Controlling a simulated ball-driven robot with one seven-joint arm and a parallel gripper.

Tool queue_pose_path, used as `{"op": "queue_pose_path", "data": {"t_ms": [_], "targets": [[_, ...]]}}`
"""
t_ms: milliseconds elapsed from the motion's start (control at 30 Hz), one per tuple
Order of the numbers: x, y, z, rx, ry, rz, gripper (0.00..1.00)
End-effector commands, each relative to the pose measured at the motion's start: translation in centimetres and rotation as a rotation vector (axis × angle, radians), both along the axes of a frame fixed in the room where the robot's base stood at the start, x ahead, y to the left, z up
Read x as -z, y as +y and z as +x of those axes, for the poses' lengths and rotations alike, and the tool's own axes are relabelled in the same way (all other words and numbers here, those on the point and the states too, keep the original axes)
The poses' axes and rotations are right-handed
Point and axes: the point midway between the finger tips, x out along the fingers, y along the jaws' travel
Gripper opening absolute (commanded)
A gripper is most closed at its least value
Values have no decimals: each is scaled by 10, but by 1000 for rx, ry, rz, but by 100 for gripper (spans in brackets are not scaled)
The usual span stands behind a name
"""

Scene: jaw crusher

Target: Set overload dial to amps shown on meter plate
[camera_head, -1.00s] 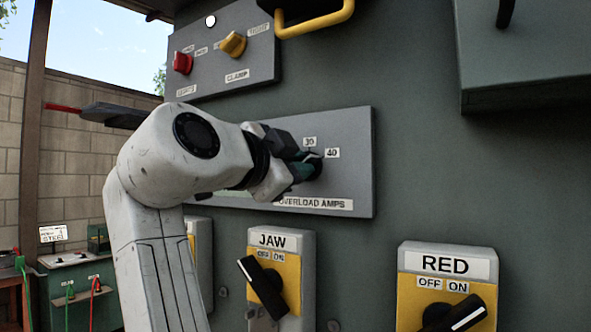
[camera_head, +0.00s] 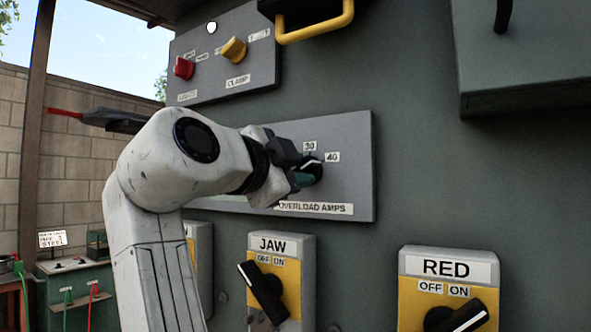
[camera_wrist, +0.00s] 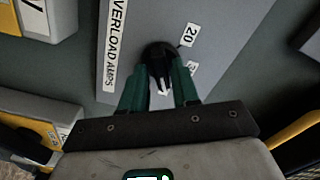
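The overload dial (camera_head: 314,166) is a black round knob with a white pointer, on a grey panel (camera_head: 352,190) labelled OVERLOAD AMPS. Its 30 and 40 labels show in the head view; the pointer points right and slightly up, toward 40. The dial also shows in the wrist view (camera_wrist: 157,52), with a 20 label beside it. My gripper (camera_head: 303,178) is at the dial. In the wrist view its two green fingers (camera_wrist: 159,88) lie on either side of the pointer. Whether they press on it cannot be told. I cannot make out a meter plate.
Below are the JAW switch (camera_head: 263,287) and the RED switch (camera_head: 458,315). Above are a red knob (camera_head: 184,68), a yellow CLAMP knob (camera_head: 234,49) and a yellow handle (camera_head: 314,27). A grey box (camera_head: 530,60) juts out at upper right. The cabinet face right of the dial is clear.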

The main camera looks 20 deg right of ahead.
Motion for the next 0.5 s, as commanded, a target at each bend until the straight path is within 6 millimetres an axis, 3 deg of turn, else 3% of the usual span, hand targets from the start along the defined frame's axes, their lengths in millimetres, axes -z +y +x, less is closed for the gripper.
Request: {"op": "queue_pose_path", "data": {"t_ms": [133,500], "targets": [[-1,0,0,0,-1,-1,43],[-1,10,-7,-2,-2,-3,43]]}}
